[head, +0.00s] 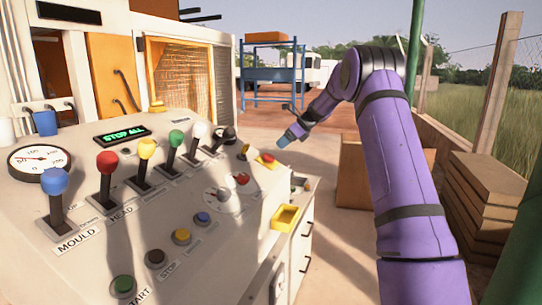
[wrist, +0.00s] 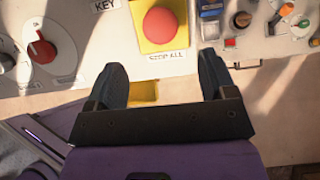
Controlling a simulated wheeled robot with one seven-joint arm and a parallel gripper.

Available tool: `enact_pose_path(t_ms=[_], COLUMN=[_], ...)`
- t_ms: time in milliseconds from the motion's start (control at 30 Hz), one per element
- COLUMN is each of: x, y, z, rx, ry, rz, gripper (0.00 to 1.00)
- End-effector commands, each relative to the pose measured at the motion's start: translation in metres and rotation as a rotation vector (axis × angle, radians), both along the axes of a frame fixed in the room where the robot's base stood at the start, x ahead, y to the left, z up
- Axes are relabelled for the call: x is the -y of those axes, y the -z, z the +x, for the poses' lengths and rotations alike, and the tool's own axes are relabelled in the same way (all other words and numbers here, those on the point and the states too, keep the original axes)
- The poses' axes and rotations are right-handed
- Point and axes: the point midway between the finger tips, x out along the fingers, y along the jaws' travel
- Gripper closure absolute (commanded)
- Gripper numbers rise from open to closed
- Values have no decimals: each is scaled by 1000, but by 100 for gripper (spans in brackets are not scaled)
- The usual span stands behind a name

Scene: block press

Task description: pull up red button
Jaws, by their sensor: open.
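The red button (wrist: 160,25) is a round mushroom head on a yellow plate labelled STOP ALL, at the top middle of the wrist view. In the head view the red button (head: 268,158) sits near the right edge of the sloped control panel (head: 90,250). My gripper (head: 288,136) is open and empty, above and to the right of the button in the head view. In the wrist view my gripper (wrist: 160,82) has its two dark fingers spread wide. The button lies beyond the fingertips, roughly centred between them, and no finger touches it.
Several coloured levers (head: 145,150) stand along the panel. A red rotary knob (wrist: 42,48) is left of the button in the wrist view, and small switches (wrist: 240,20) are right. A yellow tray (head: 286,217) projects below the panel edge.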

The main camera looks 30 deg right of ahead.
Motion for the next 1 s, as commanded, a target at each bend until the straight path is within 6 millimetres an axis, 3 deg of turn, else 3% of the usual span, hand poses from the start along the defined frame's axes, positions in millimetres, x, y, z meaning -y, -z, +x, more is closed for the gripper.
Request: enact_pose_path(t_ms=[500, 967, 1000], x=[-37, -42, -42], y=[58, 67, 67], z=[46, 53, 53], rx=[0, 2, 2], ry=[-3, -1, -1], rz=[-2, -2, -2], gripper=[23, 23, 27])
